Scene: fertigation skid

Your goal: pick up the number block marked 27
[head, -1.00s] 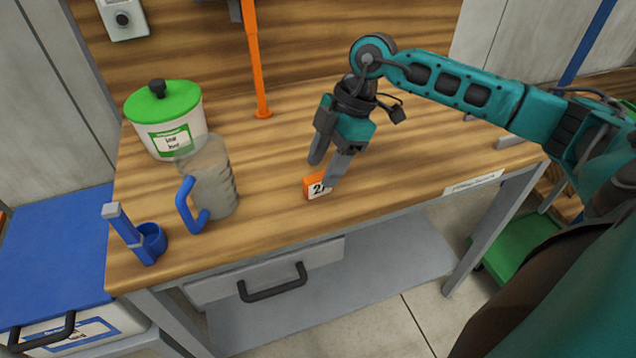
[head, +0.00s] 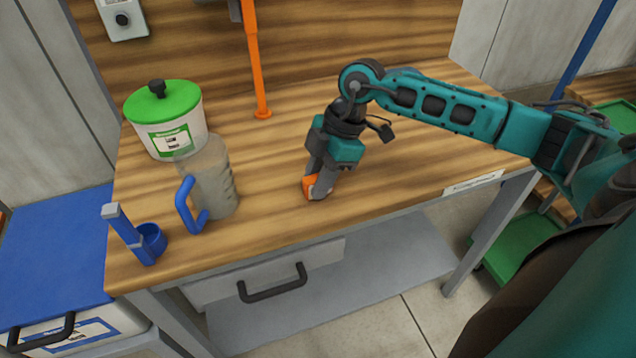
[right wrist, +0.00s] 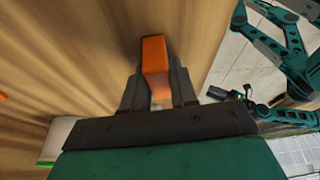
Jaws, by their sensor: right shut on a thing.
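The orange number block (head: 309,187) is on the wooden bench top near its front edge. Its marked face is now mostly hidden by my fingers; a second ago the face showed a 2 and part of another digit. My right gripper (head: 318,188) points down and is shut on the block, one finger on each side. In the right wrist view the orange block (right wrist: 154,58) sits between the two fingers (right wrist: 158,88). I cannot tell whether it is lifted off the bench.
A clear jug with a blue handle (head: 212,180) stands left of the block. An orange post (head: 255,65) rises at the back. The bench top right of my gripper is clear.

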